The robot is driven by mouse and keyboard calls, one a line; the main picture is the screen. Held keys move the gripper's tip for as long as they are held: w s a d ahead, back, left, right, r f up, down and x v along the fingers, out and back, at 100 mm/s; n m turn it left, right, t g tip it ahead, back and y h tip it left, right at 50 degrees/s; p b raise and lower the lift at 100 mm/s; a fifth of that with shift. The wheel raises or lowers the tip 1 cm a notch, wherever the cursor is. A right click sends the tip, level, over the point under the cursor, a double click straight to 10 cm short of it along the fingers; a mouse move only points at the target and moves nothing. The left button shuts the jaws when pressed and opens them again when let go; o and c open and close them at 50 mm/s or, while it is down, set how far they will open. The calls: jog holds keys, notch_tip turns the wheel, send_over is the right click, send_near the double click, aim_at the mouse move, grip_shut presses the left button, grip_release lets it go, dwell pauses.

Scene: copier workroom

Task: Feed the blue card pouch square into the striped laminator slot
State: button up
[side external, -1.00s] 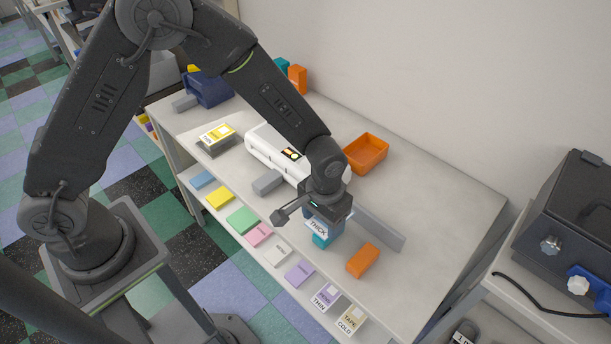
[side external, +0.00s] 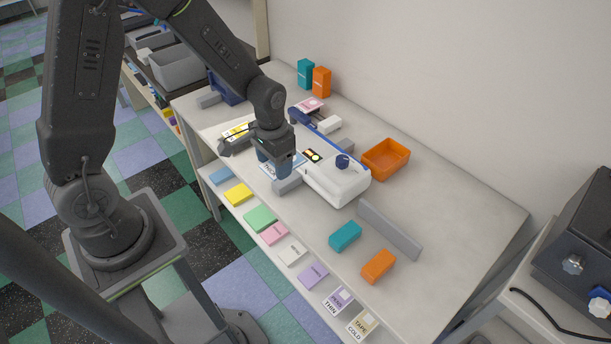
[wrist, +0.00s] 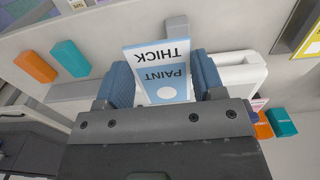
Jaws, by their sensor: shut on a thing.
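My gripper (side external: 274,168) is shut on the blue-and-white card pouch (wrist: 165,88), between its blue finger pads. The pouch reads "THICK" and "PAINT", upside down in the wrist view, with a white dot on its blue part. In the side view the pouch is mostly hidden by the gripper. The white laminator (side external: 338,188), with a blue strip and a dark blue knob, stands just right of the gripper; its white body also shows at right in the wrist view (wrist: 240,68). I cannot make out a striped slot, nor whether the pouch touches the laminator.
A grey block (side external: 289,184) lies close by the gripper. A yellow-labelled card on a dark stand (side external: 234,133) is to its left. A teal block (side external: 345,236), an orange block (side external: 378,266), a grey upright strip (side external: 390,230) and an orange tray (side external: 386,159) stand right. The right tabletop is bare.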

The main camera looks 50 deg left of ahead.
aim_at(276, 185)
jog(key=a, duration=0.1)
jog(key=s+a, duration=0.1)
jog(key=shift+s+a+f, duration=0.2)
jog(key=shift+a+f, duration=0.1)
jog(key=shift+f, duration=0.05)
notch_tip(276, 185, down, 4)
jog(key=shift+w+d+r, duration=0.1)
jog(key=shift+r, duration=0.05)
jog(key=shift+f, duration=0.6)
jog(key=shift+f, duration=0.1)
jog(key=shift+f, duration=1.2)
jog(key=shift+w, duration=0.15)
jog(key=shift+w, duration=1.1)
jog(key=shift+w+f, duration=0.1)
